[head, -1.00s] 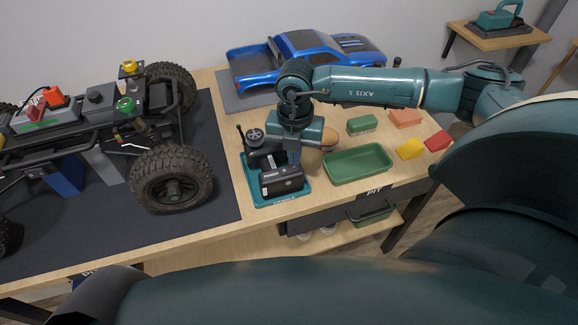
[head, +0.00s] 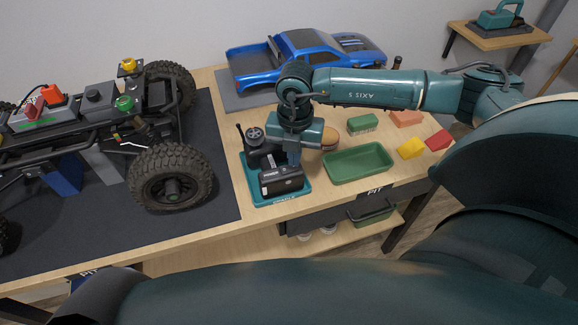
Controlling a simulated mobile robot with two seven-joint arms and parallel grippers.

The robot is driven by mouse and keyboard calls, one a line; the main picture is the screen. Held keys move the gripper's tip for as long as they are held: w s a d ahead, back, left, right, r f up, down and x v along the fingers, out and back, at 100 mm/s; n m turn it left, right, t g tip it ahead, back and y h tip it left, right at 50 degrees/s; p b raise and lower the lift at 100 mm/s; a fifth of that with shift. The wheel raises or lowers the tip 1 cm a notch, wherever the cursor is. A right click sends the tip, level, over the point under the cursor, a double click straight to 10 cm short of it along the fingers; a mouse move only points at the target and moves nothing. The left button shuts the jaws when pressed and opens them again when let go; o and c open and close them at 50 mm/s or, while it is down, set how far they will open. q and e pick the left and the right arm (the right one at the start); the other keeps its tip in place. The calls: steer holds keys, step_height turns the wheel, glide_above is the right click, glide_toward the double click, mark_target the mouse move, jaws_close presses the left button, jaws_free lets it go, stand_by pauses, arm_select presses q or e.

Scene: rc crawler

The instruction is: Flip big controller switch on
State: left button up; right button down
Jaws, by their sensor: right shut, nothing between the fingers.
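The big controller (head: 281,181), a black hand-held transmitter with a steering wheel (head: 254,135) and a short antenna, sits on a teal tray (head: 262,200) at the middle of the bench. My right gripper (head: 294,163) reaches down onto the controller from above. It is shut with nothing held, its tips close against the controller's body. The switch itself is hidden or too small to make out, and I cannot tell its position. My left gripper is not in view.
The crawler chassis (head: 110,125) with big tyres stands on a dark mat at left. A blue truck body (head: 305,58) lies behind my right arm. A green tray (head: 358,165) and several coloured blocks and sponges lie to the right.

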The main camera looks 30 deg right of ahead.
steer(key=shift+f+b, duration=0.35)
steer(key=shift+f, duration=0.15)
steer(key=shift+r, duration=0.1)
steer(key=shift+r+p, duration=2.4)
steer(key=shift+r, duration=1.1)
